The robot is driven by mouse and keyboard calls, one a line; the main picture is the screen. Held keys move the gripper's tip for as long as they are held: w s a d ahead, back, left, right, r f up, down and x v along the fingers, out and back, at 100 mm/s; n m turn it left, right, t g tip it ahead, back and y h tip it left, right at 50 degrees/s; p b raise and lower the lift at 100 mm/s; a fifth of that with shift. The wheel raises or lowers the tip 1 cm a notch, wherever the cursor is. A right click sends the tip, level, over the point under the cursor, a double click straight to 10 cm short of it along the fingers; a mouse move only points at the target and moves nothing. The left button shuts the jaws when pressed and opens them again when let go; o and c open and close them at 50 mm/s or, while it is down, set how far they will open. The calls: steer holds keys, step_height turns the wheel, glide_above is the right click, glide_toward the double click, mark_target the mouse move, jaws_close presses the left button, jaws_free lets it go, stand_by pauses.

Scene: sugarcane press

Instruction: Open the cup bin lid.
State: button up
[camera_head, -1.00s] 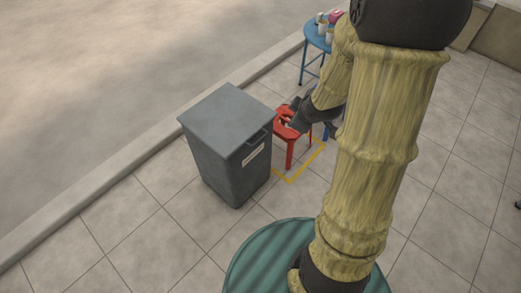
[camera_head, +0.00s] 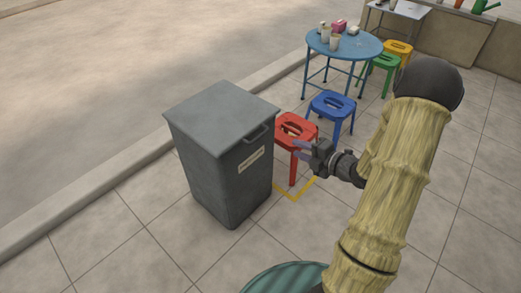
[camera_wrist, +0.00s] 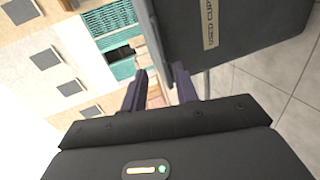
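The grey cup bin (camera_head: 228,175) stands on the paving left of my arm in the head view. Its flat lid (camera_head: 222,108) is closed, with a dark handle (camera_head: 258,133) on the right front edge and a pale label (camera_head: 251,159) below. My gripper (camera_head: 300,150) is right of the bin, apart from it, in front of a red stool. In the wrist view the two fingers (camera_wrist: 160,88) are spread with nothing between them. The bin (camera_wrist: 235,45) shows there at upper right, turned sideways, its label reading "USED CUP".
The red stool (camera_head: 293,130) stands close beside the bin, over a yellow floor marking (camera_head: 296,195). A blue stool (camera_head: 334,107) and a blue round table (camera_head: 368,46) with cups are behind. A green ribbed round top (camera_head: 283,280) is at the bottom. Paving left of the bin is clear.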

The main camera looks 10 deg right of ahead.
mark_target(260, 135)
steer(key=shift+s+f+n+y, duration=0.25)
steer(key=shift+f+n+y, duration=0.15)
steer(key=shift+f, duration=0.15)
steer(key=b+x, duration=0.4)
steer(key=x, duration=1.3)
steer(key=shift+w+r+b, duration=0.1)
steer(key=shift+w+b, duration=0.2)
steer(key=shift+b, duration=0.1)
steer(key=shift+c, duration=0.2)
jaws_close()
